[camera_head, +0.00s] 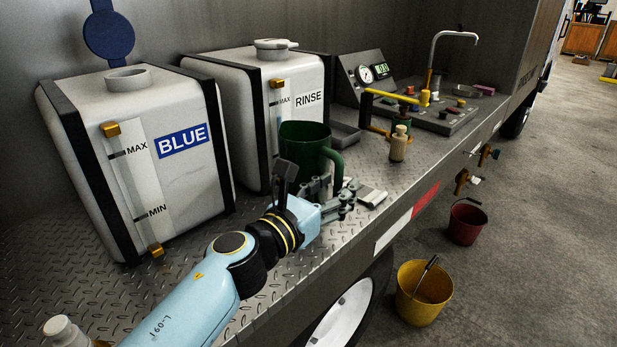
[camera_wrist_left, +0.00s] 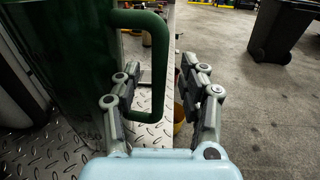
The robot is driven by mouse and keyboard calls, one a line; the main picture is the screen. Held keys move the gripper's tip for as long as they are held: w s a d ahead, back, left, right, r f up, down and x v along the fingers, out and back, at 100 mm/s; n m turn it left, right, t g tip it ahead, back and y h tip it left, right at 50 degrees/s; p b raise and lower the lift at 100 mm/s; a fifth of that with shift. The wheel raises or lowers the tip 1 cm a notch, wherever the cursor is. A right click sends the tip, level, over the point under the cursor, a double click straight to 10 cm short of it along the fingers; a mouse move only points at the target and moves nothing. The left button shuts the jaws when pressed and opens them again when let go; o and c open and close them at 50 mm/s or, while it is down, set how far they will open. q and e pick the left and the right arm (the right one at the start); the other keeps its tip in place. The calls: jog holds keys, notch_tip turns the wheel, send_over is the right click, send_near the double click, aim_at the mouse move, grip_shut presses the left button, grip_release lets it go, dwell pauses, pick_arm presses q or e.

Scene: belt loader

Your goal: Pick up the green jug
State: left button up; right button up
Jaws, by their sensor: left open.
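The green jug (camera_head: 305,145) stands upright on the metal deck in front of the RINSE tank. Its handle (camera_head: 334,163) points to the right, toward the deck's outer edge. My left gripper (camera_head: 338,194) is open at deck level beside the jug, on its handle side. In the left wrist view the jug's dark green body (camera_wrist_left: 65,70) fills the left. The handle (camera_wrist_left: 158,75) shows between the two open fingers (camera_wrist_left: 158,68). I cannot tell whether a finger touches it. My right gripper is not in view.
The BLUE tank (camera_head: 185,185) and RINSE tank (camera_head: 225,95) stand behind my left arm. A small beige bottle (camera_head: 398,145) and a yellow-handled tap panel (camera_head: 430,115) are farther right. A yellow bucket (camera_head: 422,295) and red bucket (camera_head: 467,224) are on the floor below.

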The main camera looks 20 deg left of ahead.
pick_arm(q)
jog(key=shift+x, duration=0.75)
jog(key=shift+s+a, duration=0.1)
grip_shut()
